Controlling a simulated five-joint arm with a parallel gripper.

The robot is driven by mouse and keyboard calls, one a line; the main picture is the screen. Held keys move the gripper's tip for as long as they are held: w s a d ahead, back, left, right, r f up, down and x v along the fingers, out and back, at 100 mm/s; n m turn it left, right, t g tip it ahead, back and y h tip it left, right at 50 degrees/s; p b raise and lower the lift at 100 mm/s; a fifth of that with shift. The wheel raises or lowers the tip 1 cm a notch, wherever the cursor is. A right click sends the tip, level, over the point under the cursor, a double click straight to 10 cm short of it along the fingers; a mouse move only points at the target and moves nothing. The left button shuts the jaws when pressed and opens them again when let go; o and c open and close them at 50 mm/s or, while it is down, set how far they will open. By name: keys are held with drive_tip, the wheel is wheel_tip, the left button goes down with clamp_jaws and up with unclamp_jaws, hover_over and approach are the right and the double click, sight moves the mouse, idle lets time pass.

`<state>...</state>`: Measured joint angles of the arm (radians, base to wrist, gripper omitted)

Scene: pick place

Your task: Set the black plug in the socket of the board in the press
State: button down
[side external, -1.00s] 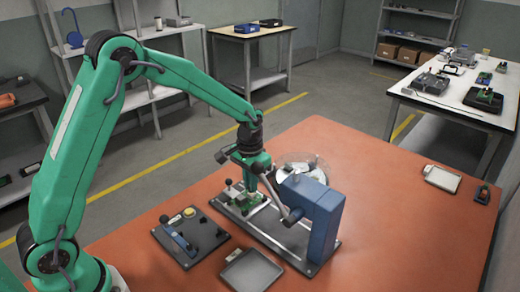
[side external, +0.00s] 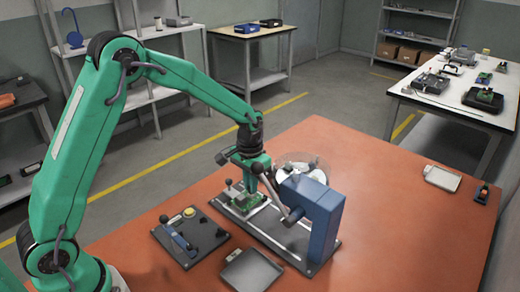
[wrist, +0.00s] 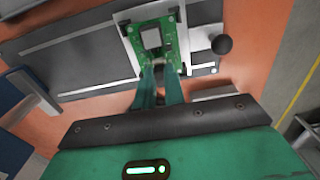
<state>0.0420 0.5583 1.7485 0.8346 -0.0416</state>
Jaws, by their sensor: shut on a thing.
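The green board (side external: 243,204) lies on the left end of the press's base plate; it also shows in the wrist view (wrist: 133,38), with a pale square part on it. The blue press (side external: 322,215) stands on the same plate, just right of my gripper. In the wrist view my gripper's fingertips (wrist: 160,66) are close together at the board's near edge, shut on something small.
An empty grey tray (side external: 250,271) lies in front. A black ball knob (wrist: 222,44) stands beside the board.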

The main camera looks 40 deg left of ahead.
idle(0.4)
drive_tip(key=c, duration=1.4)
unclamp_jaws()
drive_tip(key=c, duration=0.4)
drive_tip(key=shift+o, duration=0.2)
drive_tip(key=shift+r, duration=3.45)
